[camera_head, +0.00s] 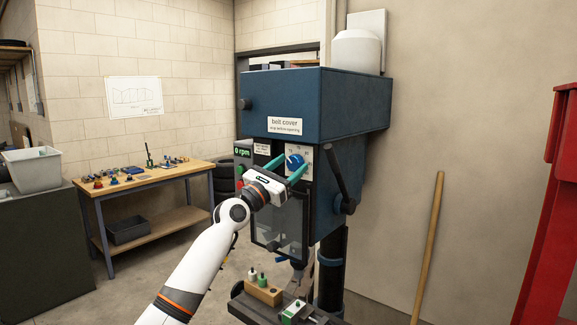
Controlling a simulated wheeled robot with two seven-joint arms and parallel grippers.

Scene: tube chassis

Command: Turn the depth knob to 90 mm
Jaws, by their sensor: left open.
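The depth knob (295,160) is a round blue knob on a white dial plate (306,151) on the front of the drill press (310,110). The numbers on the plate are too small to read. My left gripper (287,166) is at the knob, with its two green fingers apart. One finger is to the left of the knob and the other to its lower right. I cannot tell whether they touch it. The right gripper is not in view.
A black feed lever (337,175) sticks out right of the dial. A clear guard (287,222) hangs below. The drill table carries a wooden block (264,292) and a vise (296,312). A workbench (150,184) stands at the left, and a wooden pole (428,245) leans at the right.

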